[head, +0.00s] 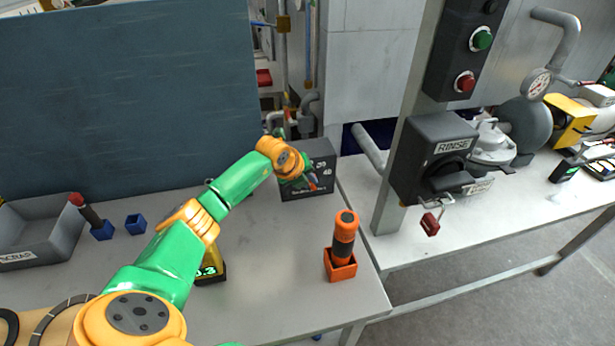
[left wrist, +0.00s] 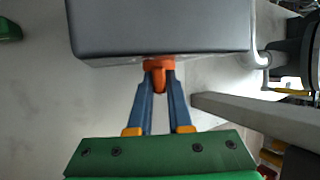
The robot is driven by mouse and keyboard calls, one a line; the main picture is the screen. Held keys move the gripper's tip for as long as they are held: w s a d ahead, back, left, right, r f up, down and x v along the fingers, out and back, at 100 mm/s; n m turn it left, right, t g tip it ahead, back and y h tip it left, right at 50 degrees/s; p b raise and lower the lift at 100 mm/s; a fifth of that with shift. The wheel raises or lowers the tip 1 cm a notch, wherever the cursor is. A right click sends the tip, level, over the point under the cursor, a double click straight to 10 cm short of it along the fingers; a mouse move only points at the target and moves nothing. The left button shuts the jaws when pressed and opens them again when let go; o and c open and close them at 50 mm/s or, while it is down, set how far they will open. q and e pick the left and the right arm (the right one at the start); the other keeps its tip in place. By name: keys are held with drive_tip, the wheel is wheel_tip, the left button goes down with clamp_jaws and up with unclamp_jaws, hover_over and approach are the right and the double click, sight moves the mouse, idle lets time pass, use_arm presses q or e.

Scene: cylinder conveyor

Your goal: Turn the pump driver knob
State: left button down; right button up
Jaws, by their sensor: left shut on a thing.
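The pump driver (head: 322,160) is a dark box with white dial numbers on its front, at the back of the table in the head view. It also fills the top of the left wrist view (left wrist: 160,28). Its orange knob (left wrist: 158,66) sticks out of the front face there. My left gripper (head: 312,181) is at the front of the box, its blue fingers shut on the knob, one on each side in the left wrist view (left wrist: 161,88). In the head view my arm and fingers largely hide the knob. My right gripper is not in view.
An orange-and-black cylinder stands in an orange holder (head: 341,268) at the table's right. A grey bin (head: 40,232) and small blue holders (head: 135,224) are at left. A yellow device (head: 210,268) with a lit display sits beside my arm. A post with a RINSE box (head: 432,155) stands right.

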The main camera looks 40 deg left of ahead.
use_arm(q)
drive_tip(key=shift+w+r+g, duration=0.1)
drive_tip(key=shift+r+g, duration=0.05)
drive_tip(key=shift+g, duration=0.15)
drive_tip(key=shift+w+d+g+y, duration=0.1)
drive_tip(key=shift+g+y, duration=0.4)
drive_tip(key=shift+y, duration=0.1)
drive_tip(key=shift+d+m+g+y+b, duration=0.1)
drive_tip(key=shift+m+g+y+b, duration=0.3)
drive_tip(key=shift+g+y+b, duration=0.5)
drive_tip(key=shift+b, duration=0.3)
drive_tip(key=c, duration=0.8)
unclamp_jaws()
drive_tip(key=shift+c, duration=0.2)
drive_tip(key=b+v, duration=0.1)
drive_tip(key=v, duration=0.6)
